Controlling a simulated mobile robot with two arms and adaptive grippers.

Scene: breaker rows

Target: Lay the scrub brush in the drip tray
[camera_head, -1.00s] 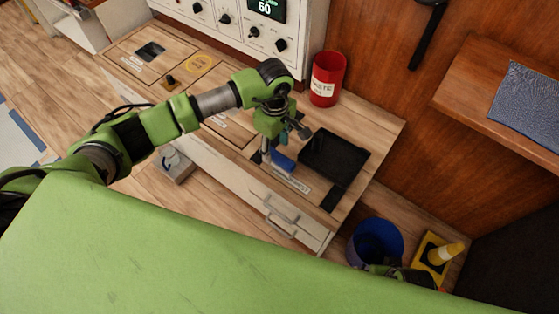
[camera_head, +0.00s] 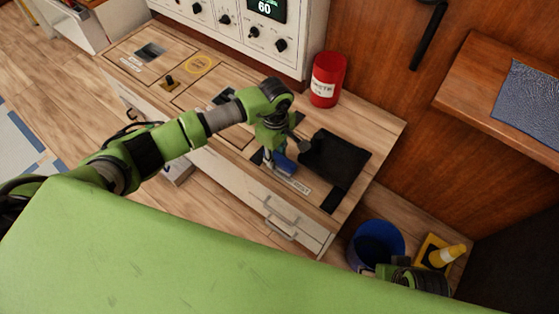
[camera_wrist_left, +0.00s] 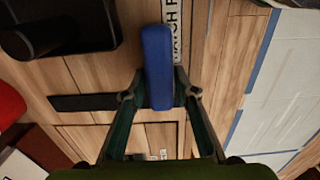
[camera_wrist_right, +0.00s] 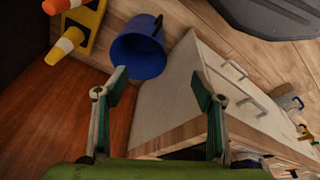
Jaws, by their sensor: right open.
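The scrub brush (camera_head: 285,165), a blue oblong block, is at the worktop beside a white label strip. My left gripper (camera_head: 275,160) points down over it. In the left wrist view the brush (camera_wrist_left: 158,60) lies between the two fingers, which press against its sides. Its underside is hidden, so I cannot tell whether it touches the worktop. The drip tray (camera_head: 345,158) is black and rectangular, just right of the brush; in the left wrist view it shows at top left (camera_wrist_left: 85,40) with a dark cylinder over it. My right gripper (camera_wrist_right: 158,92) is open and empty near the blue bucket.
A blue bucket (camera_head: 377,240) and a yellow cone (camera_head: 445,257) stand on the floor at right. A black strip (camera_head: 332,201) lies in front of the tray. A control panel (camera_head: 235,30) rises behind the worktop.

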